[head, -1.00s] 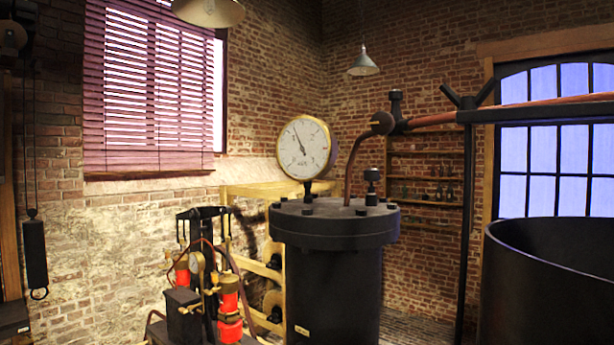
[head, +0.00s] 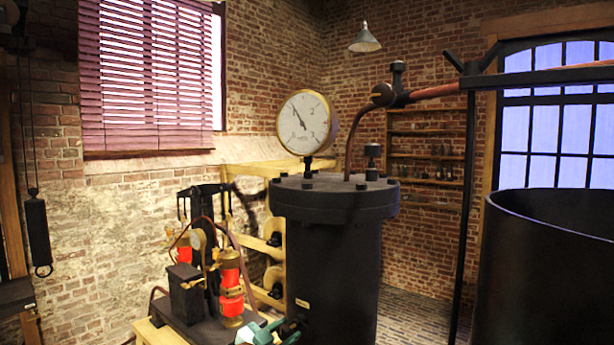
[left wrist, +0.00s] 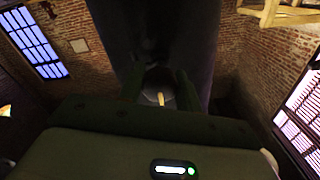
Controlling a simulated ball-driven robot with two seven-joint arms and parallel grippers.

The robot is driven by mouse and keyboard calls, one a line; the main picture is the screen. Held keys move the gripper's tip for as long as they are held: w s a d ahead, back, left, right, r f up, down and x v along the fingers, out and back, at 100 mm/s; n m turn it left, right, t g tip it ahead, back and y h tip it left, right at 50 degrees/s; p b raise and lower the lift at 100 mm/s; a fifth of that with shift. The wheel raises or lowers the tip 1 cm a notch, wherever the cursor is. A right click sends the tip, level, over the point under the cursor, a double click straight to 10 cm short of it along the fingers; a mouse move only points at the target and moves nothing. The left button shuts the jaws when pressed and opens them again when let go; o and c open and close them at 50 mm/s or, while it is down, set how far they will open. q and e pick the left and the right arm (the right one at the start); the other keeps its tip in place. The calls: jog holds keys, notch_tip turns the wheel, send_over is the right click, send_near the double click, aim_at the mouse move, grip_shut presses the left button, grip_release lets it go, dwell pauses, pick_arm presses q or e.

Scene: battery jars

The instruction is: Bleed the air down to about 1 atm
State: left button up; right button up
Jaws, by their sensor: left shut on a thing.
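The black lidded vessel (head: 335,260) stands in the middle of the head view. A round brass-rimmed pressure gauge (head: 304,124) sits on its lid, its needle pointing to the upper left; the small markings are hard to read. My left gripper (head: 284,328) shows at the bottom edge of the head view, low beside the vessel's left side. In the left wrist view its dark fingers (left wrist: 160,96) are shut on a small pale brass handle (left wrist: 161,99) in front of the vessel's dark wall. The rest of the valve is hidden. My right gripper is not in view.
A large open black tub (head: 545,270) is at the right. A copper pipe (head: 435,92) runs above. Brick floor shows between vessel and tub.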

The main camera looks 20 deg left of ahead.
pick_arm(q)
jog(key=o, duration=1.1)
jog(key=shift+o, duration=0.2)
jog(key=shift+s, duration=0.1)
jog(key=p+v, duration=0.3)
jog(key=v, duration=0.1)
jog(key=shift+s+a+r+p, duration=0.1)
jog(key=shift+r+p, duration=0.05)
jog(key=shift+p, duration=0.15)
jog(key=shift+s+a, duration=0.1)
jog(key=shift+s, duration=0.3)
jog(key=shift+w, duration=0.15)
